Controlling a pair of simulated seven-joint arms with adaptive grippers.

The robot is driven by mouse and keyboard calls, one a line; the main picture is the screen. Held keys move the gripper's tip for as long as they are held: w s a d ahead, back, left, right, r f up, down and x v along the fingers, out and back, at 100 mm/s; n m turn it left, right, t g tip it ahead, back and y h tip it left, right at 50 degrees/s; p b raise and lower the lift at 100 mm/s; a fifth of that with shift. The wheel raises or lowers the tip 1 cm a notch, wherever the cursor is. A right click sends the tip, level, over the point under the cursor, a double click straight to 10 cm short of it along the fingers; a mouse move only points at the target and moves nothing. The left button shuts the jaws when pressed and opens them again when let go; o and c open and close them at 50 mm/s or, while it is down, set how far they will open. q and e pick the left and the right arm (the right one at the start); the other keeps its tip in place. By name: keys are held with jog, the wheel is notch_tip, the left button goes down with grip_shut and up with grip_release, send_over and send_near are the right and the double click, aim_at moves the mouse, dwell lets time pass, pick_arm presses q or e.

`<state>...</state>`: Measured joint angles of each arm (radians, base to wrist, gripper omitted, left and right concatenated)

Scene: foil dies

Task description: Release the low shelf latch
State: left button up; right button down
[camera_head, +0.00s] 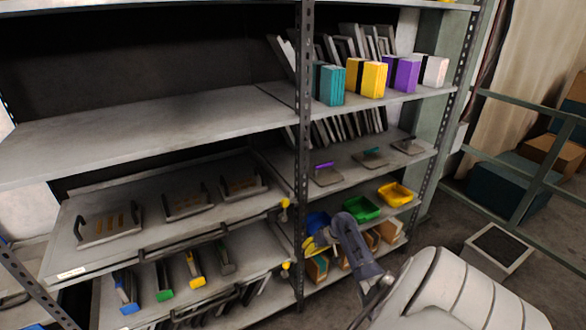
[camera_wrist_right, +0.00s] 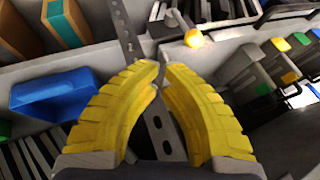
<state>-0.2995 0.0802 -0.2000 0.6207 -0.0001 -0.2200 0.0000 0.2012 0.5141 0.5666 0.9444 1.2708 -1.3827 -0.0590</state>
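Two yellow latch knobs sit along the middle post. The upper knob (camera_head: 285,204) is by the pulled-out middle shelf, and the lower knob (camera_head: 286,266) is by the low shelf (camera_head: 205,292). A yellow knob, apparently the lower one, shows in the right wrist view (camera_wrist_right: 194,39), beyond my fingertips and apart from them. My right gripper (camera_head: 308,246) is just right of the post, in front of the blue bin. In the right wrist view its yellow fingers (camera_wrist_right: 160,66) curve together with their tips almost meeting and nothing between them. My left gripper is not in view.
The perforated post (camera_head: 301,150) stands close to my right gripper. Blue (camera_wrist_right: 55,93), green (camera_head: 361,208) and yellow bins (camera_head: 396,194) sit right of it, above boxes. Dies with handles (camera_head: 108,227) lie on the middle shelf; colored-handle tools (camera_head: 195,270) lie on the low shelf.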

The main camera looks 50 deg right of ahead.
aim_at(286, 270)
jog(key=w+a+f, duration=0.4)
jog(key=w+f, duration=0.1)
jog(key=shift+a+f, duration=0.25)
jog(key=shift+f, duration=0.05)
dwell(0.4)
jog(key=shift+w+a, duration=0.1)
jog(key=shift+w, duration=0.05)
